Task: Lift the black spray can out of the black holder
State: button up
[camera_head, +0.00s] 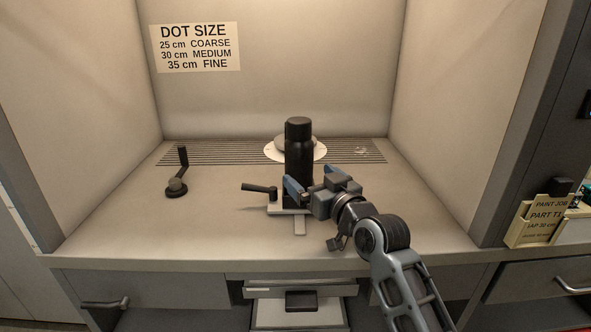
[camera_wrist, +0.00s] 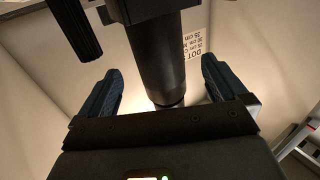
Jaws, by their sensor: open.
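The black spray can (camera_head: 299,148) stands upright in the middle of the booth floor. Its lower part sits in a holder on a pale metal base (camera_head: 299,225); my gripper partly hides the holder. My gripper (camera_head: 312,180) is at the can's lower right side, open, with blue fingers. In the wrist view the can (camera_wrist: 158,65) shows between the two spread fingers, one on each side with a gap. A dark block at the top edge (camera_wrist: 150,8) of that view surrounds the can's end and looks like the holder.
A black lever (camera_head: 260,188) sticks out left of the holder. A crank-like black stand (camera_head: 177,175) stands farther left. Behind the can is a white round plate (camera_head: 275,152) on a slotted grille (camera_head: 215,153). The booth floor at right is clear. A dot-size sign (camera_head: 195,47) hangs behind.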

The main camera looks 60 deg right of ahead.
aim_at(296, 147)
jog(key=x, duration=0.8)
jog(key=shift+p, duration=0.35)
jog(key=shift+c, duration=0.2)
jog(key=shift+r, duration=0.1)
jog(key=c, duration=1.3)
jog(key=shift+r, duration=0.5)
notch_tip(296, 147, up, 3)
jog(key=shift+s+r, duration=0.1)
jog(key=shift+r, duration=0.05)
jog(key=s+d+r, duration=0.6)
jog(key=s, duration=0.3)
jog(key=shift+s+r+b, duration=0.35)
jog(key=shift+b, duration=0.1)
